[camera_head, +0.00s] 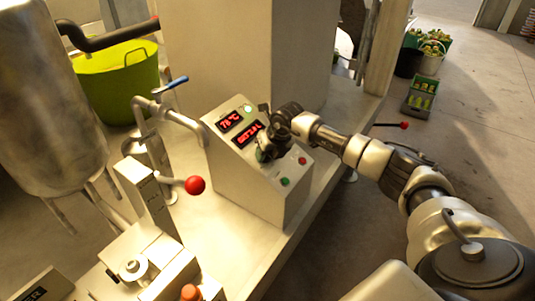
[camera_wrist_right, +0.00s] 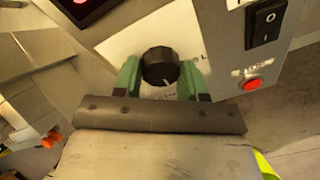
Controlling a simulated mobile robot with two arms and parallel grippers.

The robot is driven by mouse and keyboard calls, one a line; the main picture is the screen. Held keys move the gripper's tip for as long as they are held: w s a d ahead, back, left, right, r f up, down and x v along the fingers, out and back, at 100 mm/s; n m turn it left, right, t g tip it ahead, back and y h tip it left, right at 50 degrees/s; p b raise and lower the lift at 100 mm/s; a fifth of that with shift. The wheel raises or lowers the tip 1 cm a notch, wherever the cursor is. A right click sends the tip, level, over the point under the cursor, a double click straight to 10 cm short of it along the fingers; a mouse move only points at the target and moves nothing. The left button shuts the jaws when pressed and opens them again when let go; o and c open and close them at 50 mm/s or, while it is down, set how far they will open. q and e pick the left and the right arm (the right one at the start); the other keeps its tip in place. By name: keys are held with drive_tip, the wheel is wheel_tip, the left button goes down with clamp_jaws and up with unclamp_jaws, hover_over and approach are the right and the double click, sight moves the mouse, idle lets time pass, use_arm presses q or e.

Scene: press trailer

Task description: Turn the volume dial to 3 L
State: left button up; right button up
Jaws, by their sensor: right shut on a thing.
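The volume dial (camera_wrist_right: 160,66) is a round black knob on a pale panel. In the right wrist view its short white mark points down and slightly right. My right gripper (camera_wrist_right: 160,78) has its green fingers on either side of the dial and is shut on it. In the head view the right gripper (camera_head: 265,150) is at the control box's (camera_head: 258,190) sloped face and mostly hides the dial. The red volume display (camera_head: 249,133) seems to read SET and a number with L, too small to read surely. My left gripper is not in view.
A temperature display (camera_head: 229,121) shows 78 °C above. A green button (camera_head: 285,182) and a red button (camera_head: 302,161) are low on the box. A red-knobbed lever (camera_head: 195,185) and pipe stand left of it. Floor at the right is mostly clear.

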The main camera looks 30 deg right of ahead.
drive_tip(key=shift+d+r, duration=0.1)
drive_tip(key=shift+r, duration=0.05)
idle(0.3)
drive_tip(key=o, duration=0.6)
drive_tip(key=shift+o, duration=0.2)
drive_tip(key=b+v, duration=0.2)
drive_tip(key=v, duration=0.8)
drive_tip(key=shift+s+r, duration=0.2)
drive_tip(key=shift+r, duration=0.15)
drive_tip(key=shift+d+f, duration=0.1)
